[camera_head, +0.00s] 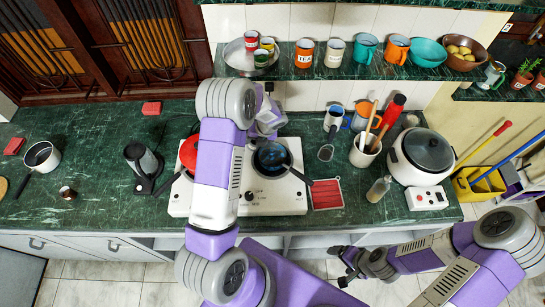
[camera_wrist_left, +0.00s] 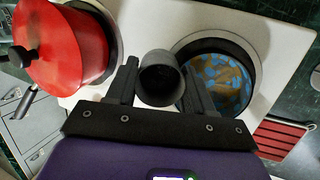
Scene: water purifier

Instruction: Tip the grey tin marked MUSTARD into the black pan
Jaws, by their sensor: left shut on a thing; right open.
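My left gripper (camera_wrist_left: 160,90) is shut on a dark grey tin (camera_wrist_left: 160,82). The tin's round dark mouth faces the wrist camera; no label shows, and its inside is too dark to read. The black pan (camera_head: 272,158) sits on the hob's right burner, its handle pointing right. In the left wrist view the pan (camera_wrist_left: 245,60) lies just right of the tin and has a blue and brown patterned inside. In the head view, my left arm hides the held tin. My right gripper (camera_head: 350,265) is open and empty, low in front of the counter.
A red pot (camera_wrist_left: 65,45) stands on the left burner of the white hob (camera_head: 270,195). A red mat (camera_head: 327,193), a utensil pot (camera_head: 364,152) and a rice cooker (camera_head: 420,155) are to the right. A kettle-like black thing (camera_head: 142,165) stands left. A shelf with tins (camera_head: 305,54) is behind.

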